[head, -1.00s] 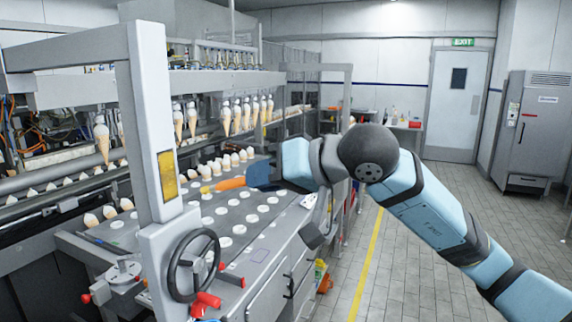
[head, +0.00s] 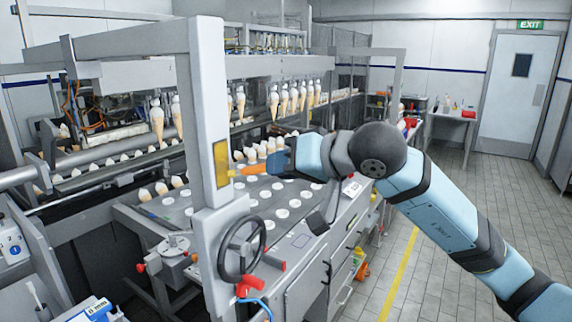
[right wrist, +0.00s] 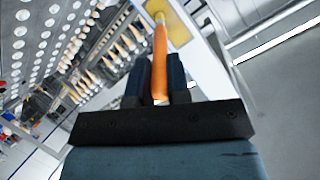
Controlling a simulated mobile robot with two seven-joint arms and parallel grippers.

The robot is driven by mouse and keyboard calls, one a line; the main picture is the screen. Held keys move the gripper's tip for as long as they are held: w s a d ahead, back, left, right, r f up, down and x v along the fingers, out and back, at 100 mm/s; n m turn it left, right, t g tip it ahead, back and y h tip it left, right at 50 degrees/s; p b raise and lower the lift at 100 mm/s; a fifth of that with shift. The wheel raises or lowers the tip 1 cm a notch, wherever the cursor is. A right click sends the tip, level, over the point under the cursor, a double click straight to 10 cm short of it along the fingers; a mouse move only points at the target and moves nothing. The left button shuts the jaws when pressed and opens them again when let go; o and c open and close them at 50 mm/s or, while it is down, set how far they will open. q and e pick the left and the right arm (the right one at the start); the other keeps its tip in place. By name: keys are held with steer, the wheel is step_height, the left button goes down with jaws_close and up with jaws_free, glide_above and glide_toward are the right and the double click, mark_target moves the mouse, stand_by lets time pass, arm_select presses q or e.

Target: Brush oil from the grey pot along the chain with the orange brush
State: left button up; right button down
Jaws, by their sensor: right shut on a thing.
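My right gripper (head: 276,163) is shut on the orange brush (head: 254,170) and holds it above the machine's bed of white discs, pointing left. In the right wrist view the brush's orange handle (right wrist: 160,62) stands between the two dark fingers, and its pale tip lies over a yellow panel in the picture. I cannot pick out the grey pot or the chain with certainty. My left gripper is not in view.
The machine's upright post (head: 207,130) and black handwheel (head: 241,247) stand left of my right arm. Cones (head: 275,103) hang in a row behind the gripper. A small table (head: 450,117) stands at the back. The tiled floor at right is clear.

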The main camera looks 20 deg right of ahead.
stand_by(0.4)
steer(key=shift+w+a+b, duration=0.3)
steer(key=shift+w+a, duration=0.25)
steer(key=shift+w, duration=0.15)
steer(key=shift+r, duration=0.1)
steer(key=shift+s+r, duration=0.1)
steer(key=shift+r, duration=1.3)
step_height(320, 180, down, 3)
steer(key=b, duration=0.4)
steer(key=shift+r+p, duration=0.3)
steer(key=shift+r, duration=1.2)
step_height(320, 180, down, 3)
steer(key=b, duration=0.4)
steer(key=shift+f, duration=0.1)
